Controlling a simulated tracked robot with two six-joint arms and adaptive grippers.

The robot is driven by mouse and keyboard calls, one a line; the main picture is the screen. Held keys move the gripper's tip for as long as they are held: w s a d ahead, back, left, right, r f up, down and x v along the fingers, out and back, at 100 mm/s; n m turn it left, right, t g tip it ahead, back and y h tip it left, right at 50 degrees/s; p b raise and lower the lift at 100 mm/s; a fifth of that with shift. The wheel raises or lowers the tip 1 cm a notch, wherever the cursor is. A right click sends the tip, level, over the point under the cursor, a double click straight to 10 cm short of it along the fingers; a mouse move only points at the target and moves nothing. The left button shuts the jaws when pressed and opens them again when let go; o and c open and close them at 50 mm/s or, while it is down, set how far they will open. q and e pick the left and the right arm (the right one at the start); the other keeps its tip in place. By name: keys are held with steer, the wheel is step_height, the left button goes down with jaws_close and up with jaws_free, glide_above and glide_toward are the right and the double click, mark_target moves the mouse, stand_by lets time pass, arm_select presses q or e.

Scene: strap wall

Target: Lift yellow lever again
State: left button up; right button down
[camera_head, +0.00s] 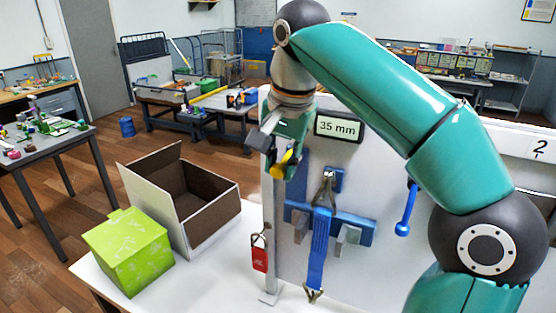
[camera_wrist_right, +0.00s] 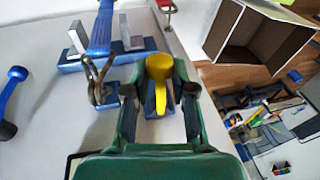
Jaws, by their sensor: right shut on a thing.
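The yellow lever (camera_head: 282,164) sticks out between the fingers of my right gripper (camera_head: 283,150), in front of the upper left part of the white wall panel. In the right wrist view the lever (camera_wrist_right: 159,78) lies between the two dark fingertips of the right gripper (camera_wrist_right: 162,90), which is shut on it. Its blue mount shows just behind the lever's end. A blue strap (camera_head: 319,245) with a metal hook (camera_head: 325,188) hangs on the panel to the right of the gripper. My left gripper is in neither view.
A label reading 35 mm (camera_head: 338,128) is on the panel. A green box (camera_head: 130,252) and an open cardboard box (camera_head: 212,214) stand at the left.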

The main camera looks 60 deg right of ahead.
steer(key=c, duration=0.9)
jaws_free()
steer(key=shift+w+d, duration=0.15)
steer(key=shift+c, duration=0.2)
steer(key=shift+r, duration=0.1)
steer(key=shift+s+r, duration=0.2)
steer(key=shift+r, duration=0.4)
steer(key=shift+v, duration=0.85)
steer(key=s+a, duration=0.6)
steer(key=s, duration=0.4)
steer(key=shift+s, duration=0.3)
steer(key=shift+f, duration=0.15)
